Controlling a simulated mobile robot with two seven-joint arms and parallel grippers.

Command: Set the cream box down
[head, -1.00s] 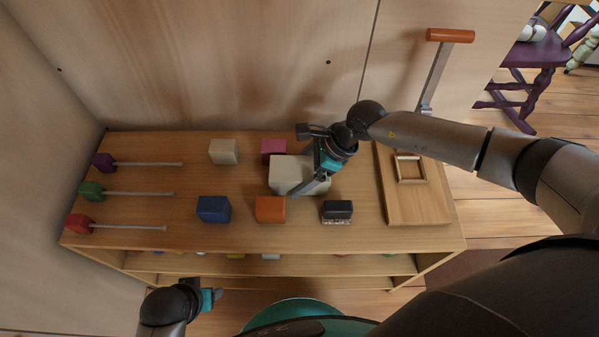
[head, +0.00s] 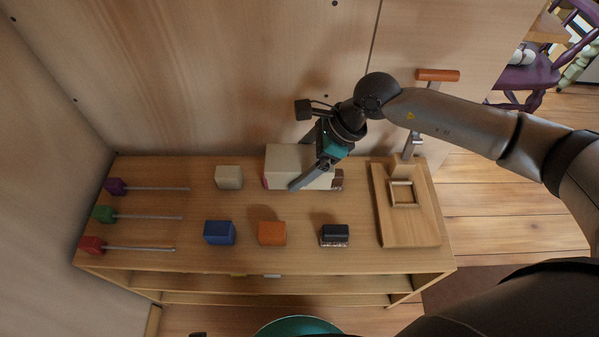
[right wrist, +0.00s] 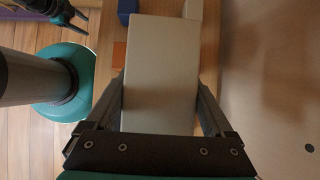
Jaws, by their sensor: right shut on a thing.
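The cream box (head: 284,158) is a large pale block. My right gripper (head: 312,180) is shut on it and holds it over the back of the shelf unit's top (head: 185,258). A shadow on the top suggests the box is raised. In the right wrist view the box (right wrist: 160,70) sits between the two fingers (right wrist: 161,100), its long side pointing away from the palm. It hides most of a pink block (head: 266,183) in the head view. My left gripper (right wrist: 75,18) shows small at the upper left of the wrist view; its finger state is unclear.
A small cream cube (head: 229,177), a blue cube (head: 219,232), an orange cube (head: 271,233) and a dark block (head: 334,235) stand on the top. A brown block (head: 338,179) is beside the held box. Rods with coloured ends lie left; a wooden tray (head: 409,232) is right.

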